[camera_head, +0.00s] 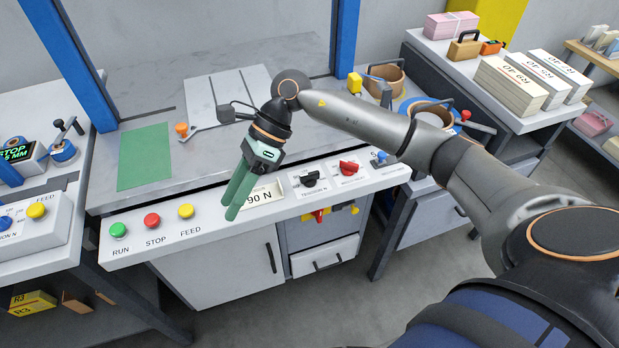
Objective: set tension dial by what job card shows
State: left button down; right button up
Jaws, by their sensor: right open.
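A white card or plate reading "90 N" (262,196) is on the front control panel (150,232), partly hidden behind my right gripper's fingers. To its right on the panel are a black dial (310,179), a red dial (348,168) and a blue knob (379,158). The labels below these are too small to read surely. My right gripper (232,205) points down over the panel, left of the black dial, with its green fingers apart and nothing seen between them. My left gripper is not in view.
Green RUN (118,230), red STOP (152,220) and yellow FEED (186,211) buttons line the panel's left. A green mat (145,157) lies on the table. Another machine (30,225) stands left. Paper stacks (510,84) sit on a bench at right.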

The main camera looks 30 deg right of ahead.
jog(key=w+d+n+t+h+b, duration=0.1)
jog(key=w+d+h, duration=0.35)
jog(key=d, duration=0.65)
jog(key=h, duration=0.4)
send_near(310, 173)
jog(key=shift+t, duration=0.3)
jog(key=f, duration=0.6)
jog(key=f+b, duration=0.1)
jog(key=f, duration=0.2)
jog(key=shift+s+a, duration=0.1)
jog(key=shift+s, duration=0.2)
grip_shut()
